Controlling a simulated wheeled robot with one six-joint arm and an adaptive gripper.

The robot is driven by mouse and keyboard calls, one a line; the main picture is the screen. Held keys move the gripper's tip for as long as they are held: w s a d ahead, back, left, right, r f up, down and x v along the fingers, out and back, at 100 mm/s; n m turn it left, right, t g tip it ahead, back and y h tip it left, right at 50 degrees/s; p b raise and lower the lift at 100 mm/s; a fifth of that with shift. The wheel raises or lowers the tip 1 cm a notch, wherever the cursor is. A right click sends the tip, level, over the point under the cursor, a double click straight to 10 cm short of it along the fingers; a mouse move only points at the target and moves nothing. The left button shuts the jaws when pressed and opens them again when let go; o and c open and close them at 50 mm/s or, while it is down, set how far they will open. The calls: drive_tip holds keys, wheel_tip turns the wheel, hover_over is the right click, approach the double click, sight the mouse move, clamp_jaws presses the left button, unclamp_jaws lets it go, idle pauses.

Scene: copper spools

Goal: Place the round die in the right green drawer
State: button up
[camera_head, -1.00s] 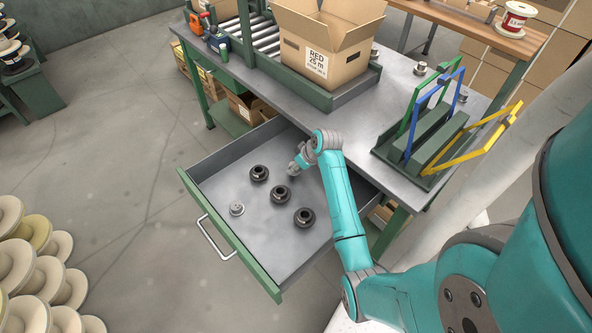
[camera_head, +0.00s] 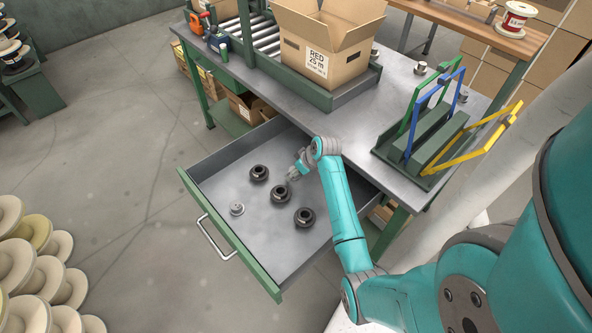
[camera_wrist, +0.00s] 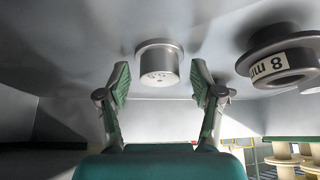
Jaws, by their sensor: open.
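A small silver round die (camera_head: 237,209) stands on the floor of the open green-fronted drawer (camera_head: 228,236), near its front. In the wrist view, which looks upside down, the die (camera_wrist: 158,66) shows marks on its face and appears between my fingers, ahead of them and apart from them. My gripper (camera_head: 292,177) is over the drawer, right of the die in the head view. Its fingers (camera_wrist: 159,85) are spread and empty. I cannot read the marks on the die.
The bench (camera_head: 340,125) carries a cardboard box (camera_head: 325,55), a rack with coloured frames (camera_head: 425,150) and small silver pieces (camera_head: 420,69).

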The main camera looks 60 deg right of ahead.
drive_tip(key=v, duration=1.2)
drive_tip(key=shift+r, duration=0.1)
